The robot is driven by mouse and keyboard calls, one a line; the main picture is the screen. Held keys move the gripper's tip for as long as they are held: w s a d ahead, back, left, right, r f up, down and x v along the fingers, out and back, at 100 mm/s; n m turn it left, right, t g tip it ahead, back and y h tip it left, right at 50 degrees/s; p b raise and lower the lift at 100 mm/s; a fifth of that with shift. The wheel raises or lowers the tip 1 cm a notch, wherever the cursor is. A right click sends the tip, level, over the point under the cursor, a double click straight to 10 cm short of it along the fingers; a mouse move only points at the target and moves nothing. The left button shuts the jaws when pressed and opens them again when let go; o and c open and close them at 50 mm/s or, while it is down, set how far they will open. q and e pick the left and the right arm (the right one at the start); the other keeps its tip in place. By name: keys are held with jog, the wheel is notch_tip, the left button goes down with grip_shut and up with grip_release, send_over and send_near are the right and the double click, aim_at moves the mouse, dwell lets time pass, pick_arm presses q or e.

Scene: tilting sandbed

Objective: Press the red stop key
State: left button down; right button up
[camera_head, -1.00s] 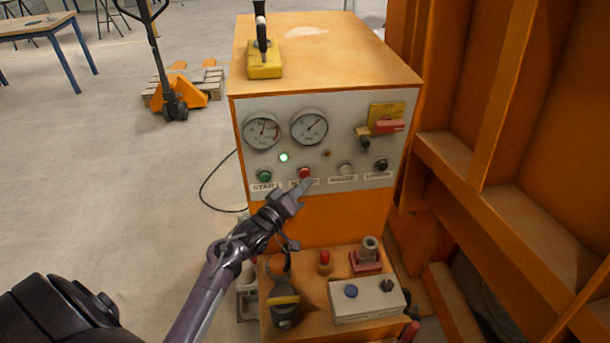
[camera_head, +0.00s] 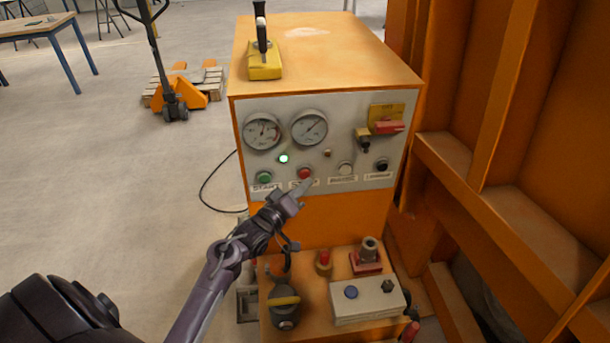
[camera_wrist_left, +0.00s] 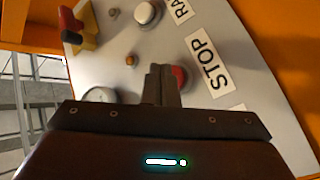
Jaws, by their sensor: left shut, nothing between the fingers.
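The red stop key (camera_head: 304,173) is a round button on the grey panel (camera_head: 224,120) of the orange cabinet, right of the green start key (camera_head: 264,177). Its label is partly covered by my left gripper (camera_head: 306,187) in the head view. In the left wrist view the red stop key (camera_wrist_left: 178,77) shows beside the shut fingers of my left gripper (camera_wrist_left: 161,70), next to the STOP label (camera_wrist_left: 212,64). The fingers hide part of the key. They are shut and empty, close to the panel; I cannot tell whether they touch the key. My right gripper is not in view.
A white key (camera_head: 345,169), a black key (camera_head: 382,165), two gauges (camera_head: 309,127) and a red switch (camera_head: 388,127) share the panel. An orange frame (camera_head: 455,170) stands right.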

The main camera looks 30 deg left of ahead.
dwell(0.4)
pick_arm(q)
jog(key=shift+w+a, duration=0.1)
dwell(0.3)
jog(key=shift+w+a, duration=0.2)
jog(key=shift+w, duration=0.05)
jog(key=shift+w+a, duration=0.3)
jog(key=shift+w, duration=0.1)
dwell(0.8)
dwell(0.3)
jog(key=shift+s+d+p, duration=0.55)
jog(key=shift+s+d, duration=0.05)
jog(key=shift+s, duration=0.15)
